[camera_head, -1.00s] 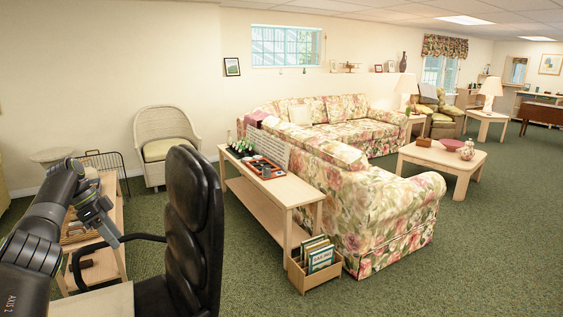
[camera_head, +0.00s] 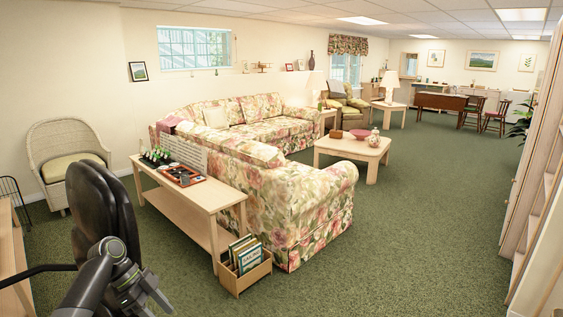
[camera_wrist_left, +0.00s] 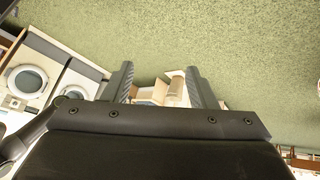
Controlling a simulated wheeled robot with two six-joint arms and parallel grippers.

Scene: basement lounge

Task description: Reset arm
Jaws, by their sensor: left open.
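My left gripper (camera_head: 150,292) is low at the left of the head view, at the end of my dark arm, in front of the black office chair (camera_head: 105,215). In the left wrist view its two fingers (camera_wrist_left: 160,85) stand apart with nothing held between them. Green carpet and pale furniture show beyond the fingers. Whether the gripper touches the chair cannot be told. My right gripper is in neither view.
A pale console table (camera_head: 196,196) with bottles and a tray stands behind a floral sofa (camera_head: 297,206). A wooden box of books (camera_head: 243,272) sits at its near end. A tall shelf (camera_head: 530,180) borders the right. Carpet (camera_head: 420,230) between is clear.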

